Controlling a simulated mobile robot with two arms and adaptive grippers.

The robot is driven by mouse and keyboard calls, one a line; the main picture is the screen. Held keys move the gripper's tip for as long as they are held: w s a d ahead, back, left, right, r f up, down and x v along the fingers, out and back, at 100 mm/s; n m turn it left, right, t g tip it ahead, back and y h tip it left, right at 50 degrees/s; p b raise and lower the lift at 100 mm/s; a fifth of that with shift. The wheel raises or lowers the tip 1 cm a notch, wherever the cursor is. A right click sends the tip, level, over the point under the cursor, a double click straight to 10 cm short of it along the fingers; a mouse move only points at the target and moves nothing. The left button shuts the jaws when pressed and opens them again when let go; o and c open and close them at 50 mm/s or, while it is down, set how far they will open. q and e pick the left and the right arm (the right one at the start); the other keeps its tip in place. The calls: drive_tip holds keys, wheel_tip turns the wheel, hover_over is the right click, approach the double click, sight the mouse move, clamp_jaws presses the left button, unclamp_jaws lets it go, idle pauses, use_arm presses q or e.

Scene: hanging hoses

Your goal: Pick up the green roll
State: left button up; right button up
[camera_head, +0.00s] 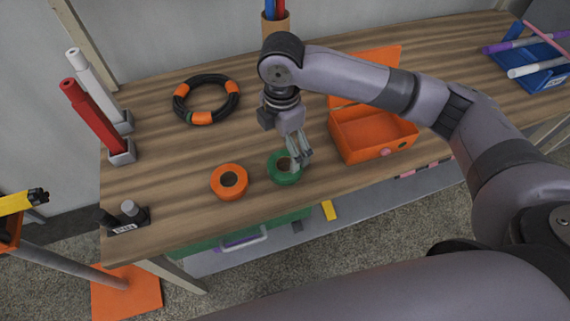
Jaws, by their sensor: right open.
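The green roll (280,176) lies flat on the wooden table near its front edge, its hole facing up. My right gripper (301,162) points down over the right side of the roll and hides part of it. Its fingers look apart, with nothing seen between them; whether they touch the roll I cannot tell. My left gripper is not in view.
An orange roll (229,182) lies just left of the green one. An open orange box (371,139) stands close on the right. A black and orange ring (206,99) lies behind. Red (94,116) and white (95,83) tubes stand in holders at the left.

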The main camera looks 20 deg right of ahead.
sight(283, 165)
wheel_tip(283, 165, down, 4)
drive_tip(key=shift+r, duration=0.15)
drive_tip(key=shift+f, duration=0.5)
wheel_tip(283, 165, down, 4)
drive_tip(key=shift+r+p, duration=0.15)
drive_tip(key=shift+p, duration=0.25)
drive_tip(key=shift+f, duration=0.4)
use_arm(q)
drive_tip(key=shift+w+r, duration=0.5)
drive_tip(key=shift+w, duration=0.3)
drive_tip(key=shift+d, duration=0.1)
use_arm(e)
drive_tip(key=c, duration=1.3)
